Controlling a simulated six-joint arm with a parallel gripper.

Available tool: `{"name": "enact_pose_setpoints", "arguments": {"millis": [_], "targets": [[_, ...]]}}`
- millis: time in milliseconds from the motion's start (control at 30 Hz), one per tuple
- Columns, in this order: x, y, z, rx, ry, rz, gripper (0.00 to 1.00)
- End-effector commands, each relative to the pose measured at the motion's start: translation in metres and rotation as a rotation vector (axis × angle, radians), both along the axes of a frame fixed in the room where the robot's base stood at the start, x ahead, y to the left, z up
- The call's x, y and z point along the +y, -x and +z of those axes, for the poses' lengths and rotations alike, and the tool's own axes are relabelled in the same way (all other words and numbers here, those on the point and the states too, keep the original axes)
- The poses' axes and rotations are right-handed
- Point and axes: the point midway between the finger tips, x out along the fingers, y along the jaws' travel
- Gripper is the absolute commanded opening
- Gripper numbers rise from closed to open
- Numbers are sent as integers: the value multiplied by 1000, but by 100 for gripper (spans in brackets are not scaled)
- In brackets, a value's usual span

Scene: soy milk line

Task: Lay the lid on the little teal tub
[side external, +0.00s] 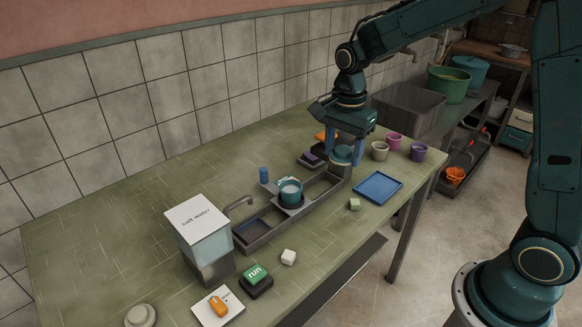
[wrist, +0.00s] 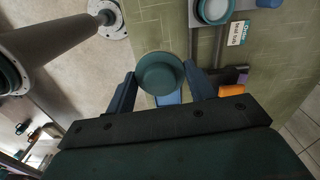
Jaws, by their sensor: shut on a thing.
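The little teal tub (side external: 290,190) stands upright in the grey metal trough, open on top with white contents. It also shows at the top edge of the wrist view (wrist: 214,11). My gripper (side external: 344,150) is shut on the round teal lid (wrist: 160,73), which sits between its two blue fingers. In the side view the lid (side external: 342,155) is near the trough's far right end, apart from the tub and to its upper right. Whether the lid touches the trough's end there I cannot tell.
The trough (side external: 262,241) runs across the green table (side external: 110,230). Several cups (side external: 418,152) stand behind. A water dispenser (side external: 200,230), spout (side external: 240,202) and blue cylinder (side external: 263,174) stand near the tub.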

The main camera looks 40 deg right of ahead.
Motion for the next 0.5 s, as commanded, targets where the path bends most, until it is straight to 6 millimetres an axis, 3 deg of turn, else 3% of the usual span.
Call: {"name": "enact_pose_setpoints", "arguments": {"millis": [267, 500], "targets": [[9, -26, -8, 4, 0, 2, 32], [25, -66, -25, 5, 0, 2, 32]]}}
